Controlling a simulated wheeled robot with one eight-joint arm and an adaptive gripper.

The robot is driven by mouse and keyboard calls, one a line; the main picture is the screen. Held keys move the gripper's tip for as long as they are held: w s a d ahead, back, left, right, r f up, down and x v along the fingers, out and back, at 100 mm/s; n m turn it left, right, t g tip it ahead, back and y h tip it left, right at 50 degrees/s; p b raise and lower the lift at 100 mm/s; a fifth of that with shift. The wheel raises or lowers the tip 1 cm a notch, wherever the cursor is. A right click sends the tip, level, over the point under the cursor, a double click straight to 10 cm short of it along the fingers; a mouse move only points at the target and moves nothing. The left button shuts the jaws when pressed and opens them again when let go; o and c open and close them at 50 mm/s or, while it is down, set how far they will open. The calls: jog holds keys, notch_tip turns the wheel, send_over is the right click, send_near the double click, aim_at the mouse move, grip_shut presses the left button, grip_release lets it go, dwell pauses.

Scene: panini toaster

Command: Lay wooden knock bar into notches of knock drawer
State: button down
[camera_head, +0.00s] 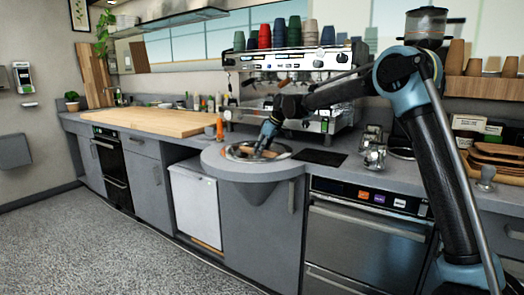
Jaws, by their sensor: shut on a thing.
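The knock drawer (222,163) is the rounded grey piece at the counter front, with a round metal-rimmed opening in its top and a cone below. My gripper (259,152) points down over this opening. It is shut on the wooden knock bar (247,150), a small brown piece that shows beside the fingers. The bar is at about rim height. The fingers hide part of the bar. The notches are too small to make out, so I cannot tell whether the bar touches them.
An espresso machine (290,62) with stacked cups stands behind the drawer. An orange bottle (220,127) is close at the back left of the drawer. A dark mat (320,157) and metal items (374,155) lie to the right. A wooden board (150,120) covers the left counter.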

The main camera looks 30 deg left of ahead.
jog(key=shift+f, duration=0.1)
jog(key=c, duration=1.2)
grip_release()
jog(key=shift+c, duration=0.2)
jog(key=shift+v, duration=1.5)
jog(key=v, duration=1.2)
